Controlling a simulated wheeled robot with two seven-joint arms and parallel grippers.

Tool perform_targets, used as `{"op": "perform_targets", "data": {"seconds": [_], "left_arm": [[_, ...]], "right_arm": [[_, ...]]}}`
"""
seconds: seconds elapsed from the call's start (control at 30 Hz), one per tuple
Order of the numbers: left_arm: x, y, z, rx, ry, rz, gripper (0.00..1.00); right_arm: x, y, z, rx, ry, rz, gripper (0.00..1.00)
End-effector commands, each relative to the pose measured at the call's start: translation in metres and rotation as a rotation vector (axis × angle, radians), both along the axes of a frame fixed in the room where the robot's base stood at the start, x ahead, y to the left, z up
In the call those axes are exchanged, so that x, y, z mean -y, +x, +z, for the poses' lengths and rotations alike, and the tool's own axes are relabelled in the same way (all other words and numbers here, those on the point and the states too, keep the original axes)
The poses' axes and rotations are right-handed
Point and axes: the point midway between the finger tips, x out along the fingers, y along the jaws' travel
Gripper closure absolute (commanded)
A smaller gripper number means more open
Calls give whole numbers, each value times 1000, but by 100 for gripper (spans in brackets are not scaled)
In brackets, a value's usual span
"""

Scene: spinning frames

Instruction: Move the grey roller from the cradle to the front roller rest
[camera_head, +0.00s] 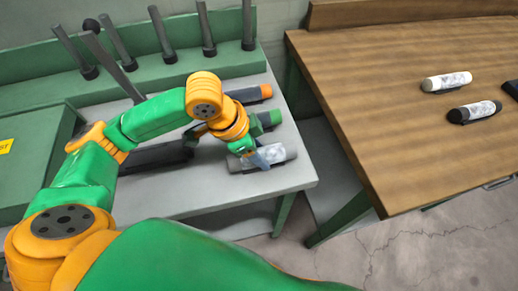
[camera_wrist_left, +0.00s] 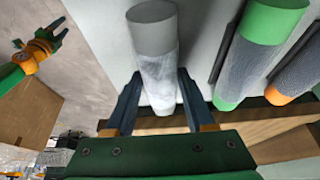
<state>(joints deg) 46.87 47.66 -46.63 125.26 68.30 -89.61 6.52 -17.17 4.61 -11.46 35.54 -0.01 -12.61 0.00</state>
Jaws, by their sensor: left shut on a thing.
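The grey roller (camera_head: 278,154), with grey ends and a pale, mottled wrap, is at the near right end of the grey bench top. My left gripper (camera_head: 259,158) is shut on it. In the left wrist view the roller (camera_wrist_left: 156,60) sits between the two fingers (camera_wrist_left: 157,104). I cannot tell whether it touches a rest or hangs just above the bench. The front roller rest and the cradle are not clearly made out. My right gripper (camera_wrist_left: 54,36) shows small in the left wrist view, its fingers apart and empty, away from the bench.
A green-ended roller (camera_head: 268,119) lies just behind the grey one, and an orange-ended roller (camera_head: 250,93) behind that. Several dark posts (camera_head: 162,35) stand along the green back rail. The wooden table (camera_head: 400,120) at right holds a white-ended roller (camera_head: 446,81) and a black-ended roller (camera_head: 474,111).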

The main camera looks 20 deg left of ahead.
Motion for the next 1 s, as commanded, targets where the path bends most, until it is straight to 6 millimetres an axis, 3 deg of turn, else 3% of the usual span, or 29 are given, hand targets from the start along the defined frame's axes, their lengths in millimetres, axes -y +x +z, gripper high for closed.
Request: {"op": "perform_targets", "data": {"seconds": [0.03,0.17,0.47,0.8,1.0], "left_arm": [[0,0,0,0,0,0,43],[0,0,0,0,0,0,11],[-1,0,2,1,1,0,11],[-21,-13,61,3,1,1,11],[-23,-16,65,-1,-1,0,11]], "right_arm": [[0,0,0,0,0,0,50],[-1,0,0,0,1,0,50],[-1,0,1,0,2,0,50],[-1,0,10,0,2,-1,50],[-1,0,10,0,2,-1,50]]}}
